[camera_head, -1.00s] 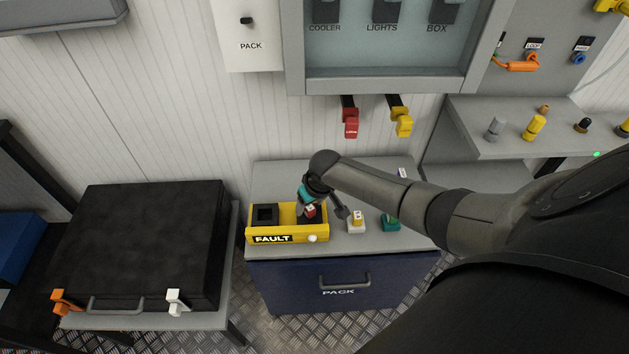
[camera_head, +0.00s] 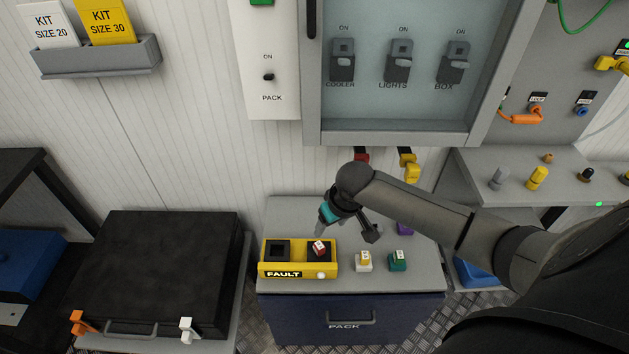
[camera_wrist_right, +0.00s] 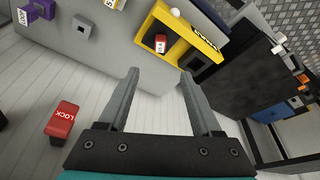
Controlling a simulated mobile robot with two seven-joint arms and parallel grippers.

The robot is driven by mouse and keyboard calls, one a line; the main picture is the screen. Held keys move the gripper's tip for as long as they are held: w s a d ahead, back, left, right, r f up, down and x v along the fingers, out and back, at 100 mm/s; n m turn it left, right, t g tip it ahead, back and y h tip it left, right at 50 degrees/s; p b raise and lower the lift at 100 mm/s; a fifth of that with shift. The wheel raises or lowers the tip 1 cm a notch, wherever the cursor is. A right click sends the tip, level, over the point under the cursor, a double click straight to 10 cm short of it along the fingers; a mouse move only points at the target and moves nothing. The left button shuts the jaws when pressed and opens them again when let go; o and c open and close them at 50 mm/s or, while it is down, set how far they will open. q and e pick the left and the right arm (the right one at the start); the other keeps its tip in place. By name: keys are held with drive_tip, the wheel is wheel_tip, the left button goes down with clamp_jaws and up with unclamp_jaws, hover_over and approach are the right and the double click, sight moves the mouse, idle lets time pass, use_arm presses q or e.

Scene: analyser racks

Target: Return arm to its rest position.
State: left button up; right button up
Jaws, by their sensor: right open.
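My right arm reaches in from the right in the head view. Its gripper (camera_head: 345,229) hangs above the back of the grey bench top, just behind the yellow FAULT tray (camera_head: 299,270). In the right wrist view the gripper (camera_wrist_right: 157,84) has its two fingers wide apart with nothing between them. A small red block (camera_head: 319,248) sits in the right-hand socket of the FAULT tray and also shows in the right wrist view (camera_wrist_right: 161,43). The tray's left socket is empty. My left gripper is not in view.
A yellow-topped block (camera_head: 364,261), a green block (camera_head: 398,261) and a purple block (camera_head: 405,229) are on the bench. Red (camera_head: 361,155) and yellow (camera_head: 410,168) lock tags hang on the wall behind. A black case (camera_head: 150,265) stands at left; the glazed switch cabinet (camera_head: 395,137) is above.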

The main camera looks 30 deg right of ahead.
drive_tip(key=s+f+b, duration=0.1)
drive_tip(key=s+f, duration=0.5)
drive_tip(key=f, duration=0.6)
drive_tip(key=s+f+b, duration=0.2)
drive_tip(key=s+f, duration=0.5)
drive_tip(key=f, duration=0.4)
drive_tip(key=s+a+f+n, duration=0.1)
drive_tip(key=s+a+f, duration=0.2)
drive_tip(key=s, duration=0.4)
drive_tip(key=s+a+f+n+g+b, duration=0.1)
drive_tip(key=s+a+f, duration=0.2)
drive_tip(key=s+f, duration=0.2)
drive_tip(key=s+a+f+n+g, duration=0.1)
drive_tip(key=s+a+f, duration=0.2)
drive_tip(key=s, duration=0.8)
drive_tip(key=shift+s+a+f+b, duration=0.15)
drive_tip(key=shift+a+f+b, duration=0.15)
drive_tip(key=shift+f, duration=0.2)
drive_tip(key=shift+s+d, duration=0.1)
